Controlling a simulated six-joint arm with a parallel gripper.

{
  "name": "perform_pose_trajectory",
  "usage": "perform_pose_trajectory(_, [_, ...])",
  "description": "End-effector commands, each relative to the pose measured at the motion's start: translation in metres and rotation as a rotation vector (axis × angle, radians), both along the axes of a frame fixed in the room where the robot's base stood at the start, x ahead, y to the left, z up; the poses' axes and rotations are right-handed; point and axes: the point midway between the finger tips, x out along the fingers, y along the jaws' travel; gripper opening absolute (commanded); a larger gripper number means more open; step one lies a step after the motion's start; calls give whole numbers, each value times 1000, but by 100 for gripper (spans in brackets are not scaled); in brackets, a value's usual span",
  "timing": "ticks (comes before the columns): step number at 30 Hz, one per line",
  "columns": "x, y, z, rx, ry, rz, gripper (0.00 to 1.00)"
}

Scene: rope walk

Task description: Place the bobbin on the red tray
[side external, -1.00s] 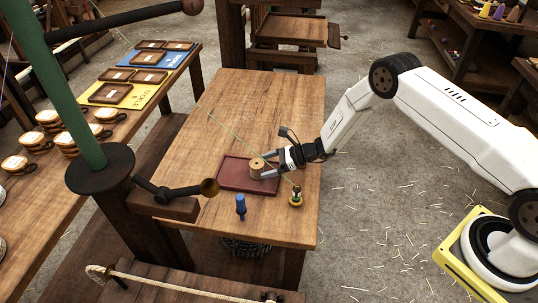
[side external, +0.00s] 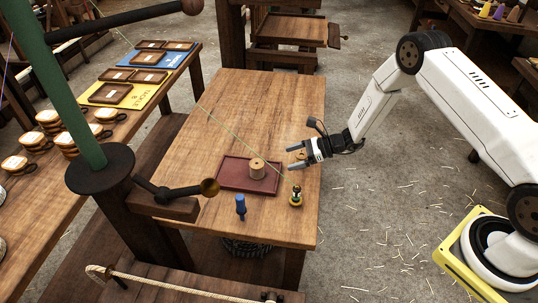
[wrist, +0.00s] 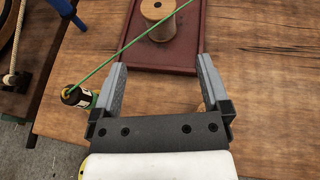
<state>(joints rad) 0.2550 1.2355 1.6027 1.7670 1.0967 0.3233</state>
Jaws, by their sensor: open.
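The bobbin (side external: 257,169), a pale wooden spool, stands upright on the red tray (side external: 232,178), towards the tray's right side. In the wrist view the bobbin (wrist: 157,22) stands on the tray (wrist: 125,55) beyond my fingertips, and its top is cut off by the frame. My gripper (side external: 292,158) is open and empty, apart from the bobbin, to its right and above the table's right side. In the wrist view my gripper (wrist: 160,64) shows a wide gap between its fingers, with tray and table behind.
A dark bottle-like thing with a yellow top (side external: 295,196) stands right of the tray; a green line runs from it across the tray area. A blue peg-like thing (side external: 241,207) stands in front. A small tan thing is partly hidden behind my gripper. The table's (side external: 250,100) far part is clear.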

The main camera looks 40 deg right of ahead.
Motion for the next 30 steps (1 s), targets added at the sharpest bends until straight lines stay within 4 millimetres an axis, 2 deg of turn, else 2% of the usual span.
perform_pose_trajectory(10, [-1,2,2,-9,-1,12,97])
perform_pose_trajectory(16, [-13,10,15,-81,-10,107,97])
perform_pose_trajectory(23, [-49,25,46,-275,-45,351,97])
perform_pose_trajectory(30, [-99,27,79,-528,-125,656,97])
